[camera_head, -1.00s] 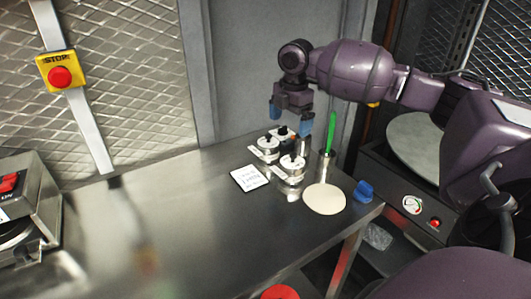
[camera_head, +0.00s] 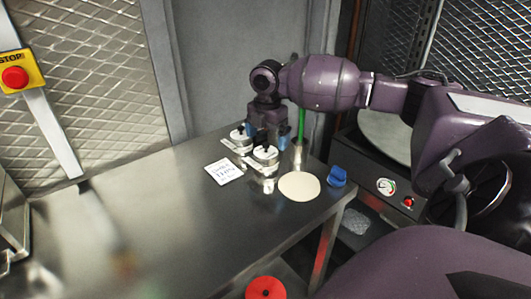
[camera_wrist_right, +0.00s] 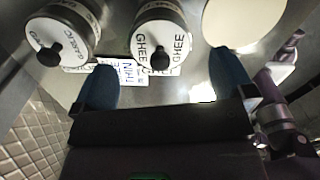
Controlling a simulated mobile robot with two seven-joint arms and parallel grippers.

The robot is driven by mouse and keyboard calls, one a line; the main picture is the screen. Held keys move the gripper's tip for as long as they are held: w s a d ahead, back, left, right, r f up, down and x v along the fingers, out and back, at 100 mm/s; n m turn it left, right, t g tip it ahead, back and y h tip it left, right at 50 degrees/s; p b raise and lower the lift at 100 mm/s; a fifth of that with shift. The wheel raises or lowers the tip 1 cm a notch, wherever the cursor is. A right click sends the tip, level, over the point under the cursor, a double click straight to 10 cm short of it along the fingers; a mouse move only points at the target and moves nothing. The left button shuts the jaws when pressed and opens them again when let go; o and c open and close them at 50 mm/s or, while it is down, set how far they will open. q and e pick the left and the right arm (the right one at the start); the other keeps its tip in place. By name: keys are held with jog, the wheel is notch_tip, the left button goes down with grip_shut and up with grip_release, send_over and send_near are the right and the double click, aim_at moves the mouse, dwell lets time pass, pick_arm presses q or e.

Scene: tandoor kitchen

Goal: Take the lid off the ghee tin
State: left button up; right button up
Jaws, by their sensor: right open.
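The ghee tin (camera_wrist_right: 160,38) has a white lid lettered GHEE with a black knob (camera_wrist_right: 160,62). By its place next to the pale disc, it is the nearer tin (camera_head: 264,158) in the head view. My right gripper (camera_head: 268,133) is open and empty, pointing down just above and behind this tin. In the wrist view its blue fingertips (camera_wrist_right: 162,82) stand apart on either side of the knob's line, not closed on it. A similar tin lettered GARLIC (camera_wrist_right: 62,32) stands beside it and shows farther back in the head view (camera_head: 240,138). My left gripper is not in view.
A white card (camera_head: 224,171) lies left of the tins. A pale round disc (camera_head: 299,186), a metal cup (camera_head: 299,156) with a green handle and a blue object (camera_head: 337,176) are to the right. The steel table (camera_head: 150,225) is clear at left; a wall stands behind.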

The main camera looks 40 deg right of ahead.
aim_at(267, 143)
notch_tip(267, 143, down, 4)
jog(key=shift+r, duration=0.2)
jog(key=shift+c, duration=0.5)
jog(key=c, duration=0.7)
jog(key=shift+r, duration=0.1)
